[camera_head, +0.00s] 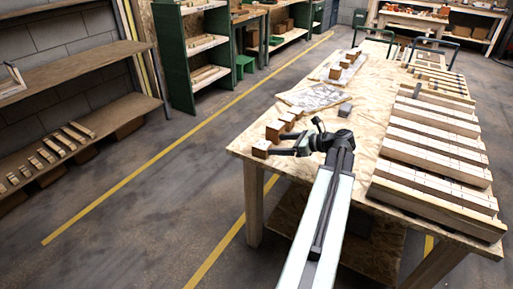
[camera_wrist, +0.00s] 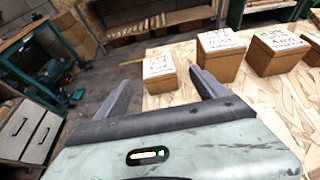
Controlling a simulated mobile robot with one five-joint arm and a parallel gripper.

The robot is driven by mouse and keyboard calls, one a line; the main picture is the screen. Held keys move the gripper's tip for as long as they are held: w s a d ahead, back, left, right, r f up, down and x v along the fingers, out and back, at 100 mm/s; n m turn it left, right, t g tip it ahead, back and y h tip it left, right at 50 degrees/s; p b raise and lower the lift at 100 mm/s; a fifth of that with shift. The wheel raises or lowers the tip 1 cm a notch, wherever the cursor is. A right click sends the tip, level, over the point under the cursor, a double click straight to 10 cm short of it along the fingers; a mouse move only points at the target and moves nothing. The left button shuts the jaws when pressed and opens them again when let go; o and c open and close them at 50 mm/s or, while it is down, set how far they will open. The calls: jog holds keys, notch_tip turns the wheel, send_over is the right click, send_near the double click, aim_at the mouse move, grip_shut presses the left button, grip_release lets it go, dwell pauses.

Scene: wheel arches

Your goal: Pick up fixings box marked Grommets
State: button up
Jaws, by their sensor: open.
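Several small brown boxes with white, written-on tops stand in a row near the left edge of the wooden table. In the wrist view they are a leftmost box (camera_wrist: 160,84), a second box (camera_wrist: 222,66), a third box (camera_wrist: 274,62) and one cut off at the right edge. The writing is too small to read, so I cannot tell which is marked Grommets. My gripper (camera_wrist: 162,84) is open and empty, with the leftmost box framed between its fingers. In the head view my gripper (camera_head: 271,152) is just right of the nearest box (camera_head: 260,153).
More small boxes (camera_head: 347,62) stand farther back. Shelving (camera_head: 75,70) lines the left wall, with clear floor between.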

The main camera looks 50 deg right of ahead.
aim_at(265, 145)
jog(key=b+x, duration=0.3)
jog(key=x, duration=0.5)
jog(key=shift+w+a+f, duration=0.15)
jog(key=c, duration=1.7)
